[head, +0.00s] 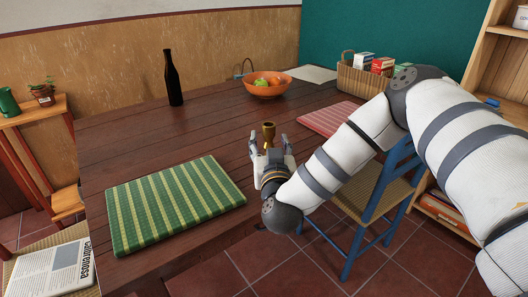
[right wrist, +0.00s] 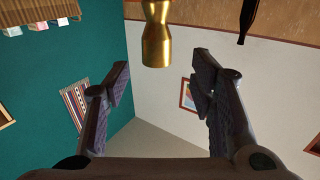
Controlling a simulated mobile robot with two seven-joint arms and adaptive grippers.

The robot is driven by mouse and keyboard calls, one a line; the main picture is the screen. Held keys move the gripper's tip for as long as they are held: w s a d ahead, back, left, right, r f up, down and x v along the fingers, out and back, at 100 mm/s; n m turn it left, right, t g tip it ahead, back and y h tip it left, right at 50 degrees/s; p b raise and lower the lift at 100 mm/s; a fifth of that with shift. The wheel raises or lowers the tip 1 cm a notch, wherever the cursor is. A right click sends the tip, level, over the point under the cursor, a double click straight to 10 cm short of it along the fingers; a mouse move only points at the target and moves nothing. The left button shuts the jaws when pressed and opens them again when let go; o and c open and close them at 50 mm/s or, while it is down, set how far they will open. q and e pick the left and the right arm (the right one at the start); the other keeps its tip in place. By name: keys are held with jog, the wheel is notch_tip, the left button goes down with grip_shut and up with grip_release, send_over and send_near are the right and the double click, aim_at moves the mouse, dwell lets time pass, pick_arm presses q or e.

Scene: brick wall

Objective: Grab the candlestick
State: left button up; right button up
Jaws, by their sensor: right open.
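The candlestick (head: 268,130) is a small gold-coloured piece standing on the dark wooden table (head: 215,130). My right gripper (head: 269,146) is at the table's near edge, open and empty, with its fingers pointing toward the candlestick. In the right wrist view the picture is upside down, and the candlestick (right wrist: 156,38) hangs from the top, roughly centred between the open fingers (right wrist: 160,72) and just beyond their tips. Its base is partly hidden by the gripper in the head view. My left gripper is not in view.
A green striped mat (head: 172,200) lies left of the gripper and a red mat (head: 328,118) lies to its right. A dark bottle (head: 173,80), an orange fruit bowl (head: 265,88) and a basket (head: 362,82) stand farther back. A blue chair (head: 366,200) is below my right arm.

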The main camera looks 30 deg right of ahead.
aim_at(269, 130)
jog(key=x, duration=0.7)
jog(key=shift+d+r, duration=0.2)
jog(key=shift+d, duration=0.05)
jog(key=shift+r, duration=0.1)
grip_shut()
